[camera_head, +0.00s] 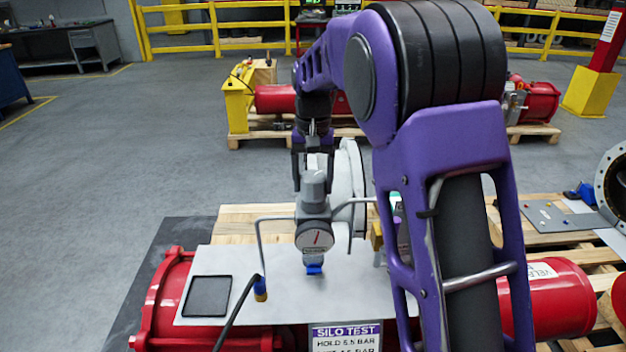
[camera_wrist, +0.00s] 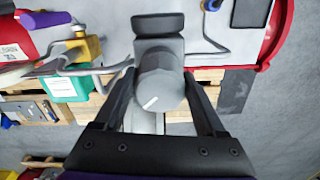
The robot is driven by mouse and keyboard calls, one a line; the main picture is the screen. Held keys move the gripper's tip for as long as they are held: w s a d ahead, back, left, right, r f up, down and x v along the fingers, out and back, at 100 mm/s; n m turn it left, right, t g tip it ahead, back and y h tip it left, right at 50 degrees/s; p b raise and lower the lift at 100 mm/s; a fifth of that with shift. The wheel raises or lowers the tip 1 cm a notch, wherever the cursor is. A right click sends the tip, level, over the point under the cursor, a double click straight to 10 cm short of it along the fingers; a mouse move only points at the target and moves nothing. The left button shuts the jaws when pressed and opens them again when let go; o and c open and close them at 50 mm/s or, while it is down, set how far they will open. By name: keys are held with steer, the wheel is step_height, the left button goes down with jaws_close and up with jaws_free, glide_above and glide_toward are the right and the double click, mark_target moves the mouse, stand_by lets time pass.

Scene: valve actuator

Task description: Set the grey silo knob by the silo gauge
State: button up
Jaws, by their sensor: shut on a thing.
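The grey silo knob (camera_head: 314,185) stands upright on top of the grey regulator body. In the wrist view the knob (camera_wrist: 160,85) carries a white mark pointing down and left. My gripper (camera_head: 312,162) comes from above and behind, and its two black fingers are shut on the knob, one on each side.
The regulator stands above a light metal plate (camera_head: 235,262) on a red actuator (camera_head: 165,300). Bent grey pipes (camera_head: 262,245) run to both sides. A black hose with a blue-and-brass fitting (camera_head: 260,287) rises at the front. My purple arm hides the plate's right side.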

mark_target(313, 176)
steer(key=o, duration=1.3)
step_height(313, 176, up, 18)
steer(key=shift+f+p, duration=0.25)
steer(key=shift+p, duration=0.2)
